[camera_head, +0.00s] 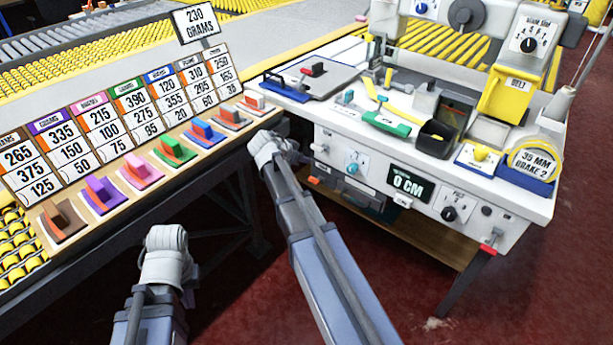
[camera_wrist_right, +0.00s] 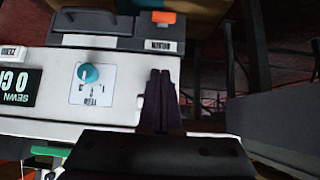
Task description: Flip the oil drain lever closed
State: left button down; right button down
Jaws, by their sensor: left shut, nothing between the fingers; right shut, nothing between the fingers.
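A small orange lever (camera_wrist_right: 163,17) is at the top of the right wrist view, beside an upside-down label that seems to read DRAIN. An orange piece (camera_head: 314,181) also shows low on the machine's front in the head view. My right gripper (camera_wrist_right: 160,75) is shut and empty, in front of the machine's front panel and apart from the lever. In the head view its wrist (camera_head: 272,150) is at the machine's left front corner; its fingertips are hard to see there. My left gripper (camera_head: 188,298) is shut and empty, mostly hidden by its wrist, away from the machine.
The white machine table (camera_head: 450,190) carries tools and a yellow bin. A teal knob (camera_wrist_right: 89,73) and a grey drawer (camera_wrist_right: 110,28) are near my right gripper. A red-handled lever (camera_head: 490,248) is at the machine's right front. A shelf of coloured blocks (camera_head: 120,190) stands left.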

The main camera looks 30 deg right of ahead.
jog(key=shift+f, duration=0.1)
jog(key=b, duration=0.7)
send_over(313, 182)
jog(key=d, duration=0.2)
jog(key=f, duration=0.7)
jog(key=shift+w+a, duration=0.25)
jog(key=shift+w, duration=0.15)
jog(key=shift+s+a+f+b, duration=0.15)
jog(key=shift+f+b, duration=0.4)
jog(key=shift+b, duration=0.05)
jog(key=shift+s+a+f+b, duration=0.1)
jog(key=shift+a+f+b, duration=0.05)
jog(key=shift+f+b, duration=0.4)
jog(key=shift+s+a+f+b, duration=0.15)
jog(key=shift+a+f+b, duration=0.3)
jog(key=shift+f+b, duration=0.1)
